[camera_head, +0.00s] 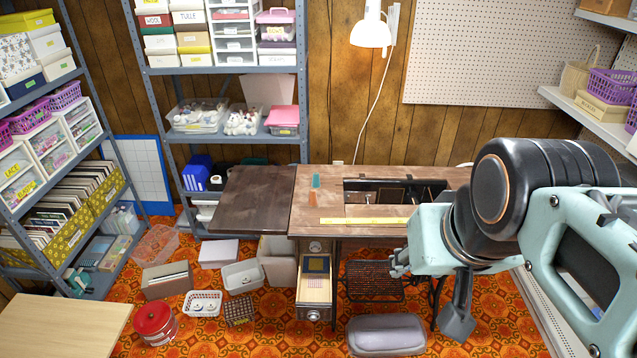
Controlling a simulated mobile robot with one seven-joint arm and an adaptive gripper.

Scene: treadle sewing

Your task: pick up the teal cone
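A small teal cone (316,181) stands on the wooden top of the sewing table (302,218), left of the table's dark opening. It is small in view, so its exact shape is hard to make out. A small orange-brown piece (312,198) is just in front of it.
A yellow measuring strip (365,221) lies along the table's front edge. An open drawer (316,292) juts out below. A grey padded stool (386,334), baskets and a red tin (155,322) stand on the patterned floor. A white lamp (371,34) hangs above.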

